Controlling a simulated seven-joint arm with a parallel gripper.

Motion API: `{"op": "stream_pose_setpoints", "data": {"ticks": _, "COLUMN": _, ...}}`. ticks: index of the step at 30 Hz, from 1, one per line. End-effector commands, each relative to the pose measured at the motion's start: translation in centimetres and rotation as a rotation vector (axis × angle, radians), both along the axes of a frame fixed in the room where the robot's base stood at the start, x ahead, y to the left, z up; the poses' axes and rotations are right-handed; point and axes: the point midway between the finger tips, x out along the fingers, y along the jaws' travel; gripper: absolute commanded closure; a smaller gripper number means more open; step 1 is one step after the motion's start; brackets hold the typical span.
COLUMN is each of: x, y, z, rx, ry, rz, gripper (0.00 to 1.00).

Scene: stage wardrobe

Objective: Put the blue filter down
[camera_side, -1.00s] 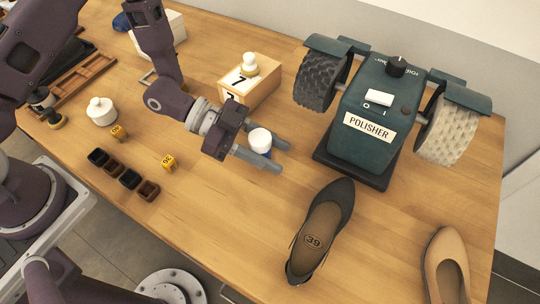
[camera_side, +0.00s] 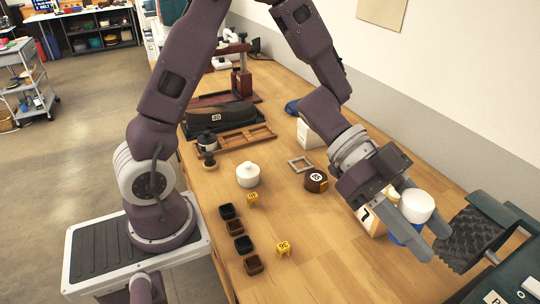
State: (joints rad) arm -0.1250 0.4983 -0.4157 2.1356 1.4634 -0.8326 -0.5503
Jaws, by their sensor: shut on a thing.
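The blue filter (camera_side: 396,231) shows a blue body beside and below a round white part (camera_side: 417,206). My gripper (camera_side: 425,226) is shut on it, with a grey finger on either side. The fingers hide much of the blue body. The filter looks held above the table (camera_side: 330,265), though its exact height is hard to tell.
A pale box marked 7 (camera_side: 371,221) is partly hidden behind my gripper. The polisher (camera_side: 505,250) stands close at the right.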

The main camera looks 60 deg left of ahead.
Motion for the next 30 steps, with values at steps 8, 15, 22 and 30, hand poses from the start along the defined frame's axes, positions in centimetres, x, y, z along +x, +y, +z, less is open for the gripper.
{"op": "stream_pose_setpoints", "data": {"ticks": 8, "x": 4.1, "y": 0.8, "z": 2.0, "rx": 0.000, "ry": -0.001, "rz": 0.203, "gripper": 1.00}}
{"op": "stream_pose_setpoints", "data": {"ticks": 15, "x": 10.7, "y": 4.3, "z": 2.9, "rx": -0.001, "ry": 0.001, "rz": 0.530, "gripper": 1.00}}
{"op": "stream_pose_setpoints", "data": {"ticks": 22, "x": 18.1, "y": 13.2, "z": 3.0, "rx": 0.004, "ry": 0.001, "rz": 0.986, "gripper": 1.00}}
{"op": "stream_pose_setpoints", "data": {"ticks": 30, "x": 21.5, "y": 31.1, "z": 2.3, "rx": 0.006, "ry": -0.002, "rz": 1.656, "gripper": 1.00}}
